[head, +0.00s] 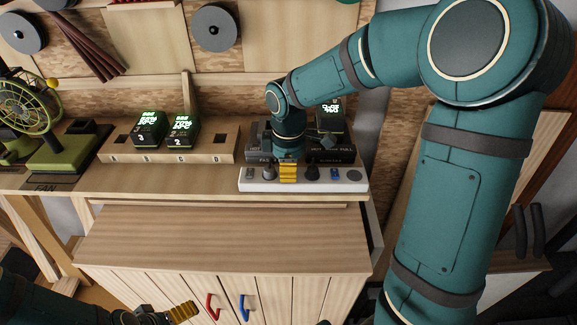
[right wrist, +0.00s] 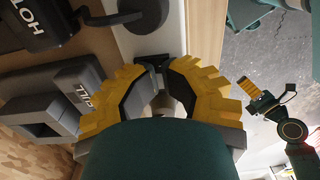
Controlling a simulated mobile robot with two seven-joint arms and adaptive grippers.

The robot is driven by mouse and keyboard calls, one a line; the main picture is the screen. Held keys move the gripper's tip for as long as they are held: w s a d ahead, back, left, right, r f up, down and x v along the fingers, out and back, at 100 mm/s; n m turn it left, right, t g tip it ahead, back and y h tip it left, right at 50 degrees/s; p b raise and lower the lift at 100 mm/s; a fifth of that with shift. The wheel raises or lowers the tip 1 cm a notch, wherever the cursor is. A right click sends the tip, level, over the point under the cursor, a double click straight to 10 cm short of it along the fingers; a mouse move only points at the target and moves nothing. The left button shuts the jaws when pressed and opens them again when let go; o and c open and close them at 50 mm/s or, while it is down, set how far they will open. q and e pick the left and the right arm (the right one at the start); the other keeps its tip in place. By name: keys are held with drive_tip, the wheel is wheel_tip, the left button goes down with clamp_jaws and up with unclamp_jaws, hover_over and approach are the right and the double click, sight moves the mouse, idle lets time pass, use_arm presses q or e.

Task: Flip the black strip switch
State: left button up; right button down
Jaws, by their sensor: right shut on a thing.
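A white strip (head: 302,187) lies along the bench's front edge, with black knobs (head: 311,173) and a small blue piece (head: 335,174) on top. My right gripper (head: 288,178) points down onto the strip between two black knobs. In the right wrist view its curved yellow fingers (right wrist: 152,68) close around a small dark piece, which I take to be the black strip switch; the fingers mostly hide it, so its position cannot be read. My left gripper (head: 182,313) is low at the left, away from the strip; its opening is unclear.
Black labelled holders (head: 342,154) stand just behind the strip, one with a lit battery pack (head: 331,121). A wooden rack (head: 221,143) with lit packs is to the left, then a green fan (head: 55,150). The cabinet top (head: 220,240) in front is clear.

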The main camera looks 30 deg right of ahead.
drive_tip(key=shift+s+a+f, duration=0.1)
drive_tip(key=shift+s+f, duration=0.15)
drive_tip(key=shift+f, duration=0.15)
drive_tip(key=shift+w+d+r, duration=0.1)
drive_tip(key=shift+w+d, duration=0.1)
drive_tip(key=shift+w, duration=0.05)
drive_tip(key=shift+w+d, duration=0.25)
drive_tip(key=shift+w, duration=0.1)
idle(0.4)
drive_tip(key=shift+w+r+p, duration=0.15)
drive_tip(key=shift+r+p, duration=0.45)
drive_tip(key=shift+p, duration=0.1)
wheel_tip(320, 180, up, 4)
drive_tip(key=p, duration=0.3)
wheel_tip(320, 180, up, 9)
drive_tip(key=shift+s+a+r, duration=0.2)
drive_tip(key=shift+s+a, duration=0.15)
drive_tip(key=shift+s, duration=0.05)
